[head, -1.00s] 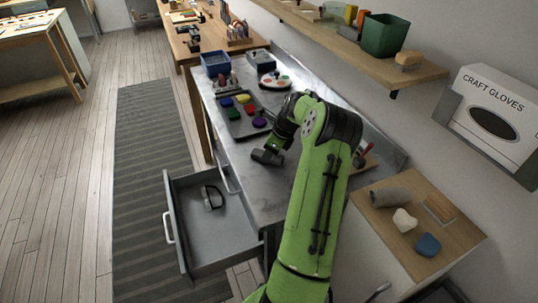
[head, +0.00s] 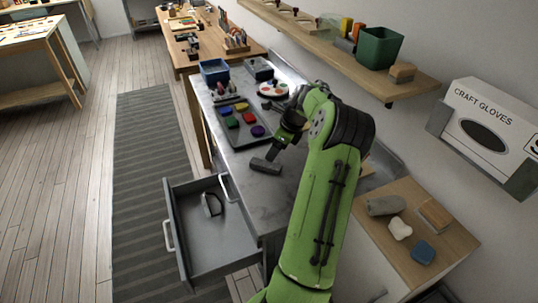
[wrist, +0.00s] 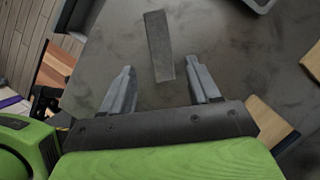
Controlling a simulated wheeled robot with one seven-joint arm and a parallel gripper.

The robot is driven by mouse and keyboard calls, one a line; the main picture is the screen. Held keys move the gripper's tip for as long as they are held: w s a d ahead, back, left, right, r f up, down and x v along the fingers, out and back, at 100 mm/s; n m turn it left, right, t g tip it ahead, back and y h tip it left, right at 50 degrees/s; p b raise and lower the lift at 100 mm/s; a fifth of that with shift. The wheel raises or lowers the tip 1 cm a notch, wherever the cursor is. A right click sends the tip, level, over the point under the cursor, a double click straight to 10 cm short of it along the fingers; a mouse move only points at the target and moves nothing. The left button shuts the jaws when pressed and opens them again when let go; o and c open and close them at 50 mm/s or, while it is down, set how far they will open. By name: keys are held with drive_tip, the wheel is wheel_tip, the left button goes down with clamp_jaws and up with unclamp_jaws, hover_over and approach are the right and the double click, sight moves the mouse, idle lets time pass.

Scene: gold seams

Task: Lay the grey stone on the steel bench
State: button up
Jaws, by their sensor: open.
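The grey stone (head: 265,166), a dark oblong block, lies flat on the steel bench (head: 254,192), right of the paint tray. In the wrist view the grey stone (wrist: 158,45) lies just beyond my fingertips on bare steel bench (wrist: 235,60). My gripper (head: 279,151) is above and slightly behind the stone in the head view. My arm hides part of the bench's right side.
A tray of coloured paints (head: 240,125) and a blue bin (head: 214,71) stand farther back on the bench. An open drawer (head: 205,245) juts out at the front left. A wooden-topped cabinet (head: 440,248) at right holds several small things. A shelf (head: 330,38) runs along the wall.

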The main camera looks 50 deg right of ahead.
drive_tip(key=v, duration=0.5)
drive_tip(key=w+a+r+n+g+h, duration=0.1)
drive_tip(key=w+a+r+n, duration=0.15)
drive_tip(key=a+n, duration=0.4)
drive_tip(key=w+a+r+n, duration=0.1)
drive_tip(key=a+r+n, duration=0.3)
drive_tip(key=a, duration=0.6)
drive_tip(key=w+a+r+n+g+h, duration=0.1)
drive_tip(key=a+r+n, duration=0.35)
drive_tip(key=a, duration=0.35)
drive_tip(key=s+a+n+t, duration=0.3)
drive_tip(key=s+a+n, duration=1.3)
drive_tip(key=a+n, duration=0.1)
drive_tip(key=shift+s+f+n+y+p, duration=0.2)
drive_tip(key=shift+n+y+p, duration=0.25)
drive_tip(key=shift+n, duration=0.15)
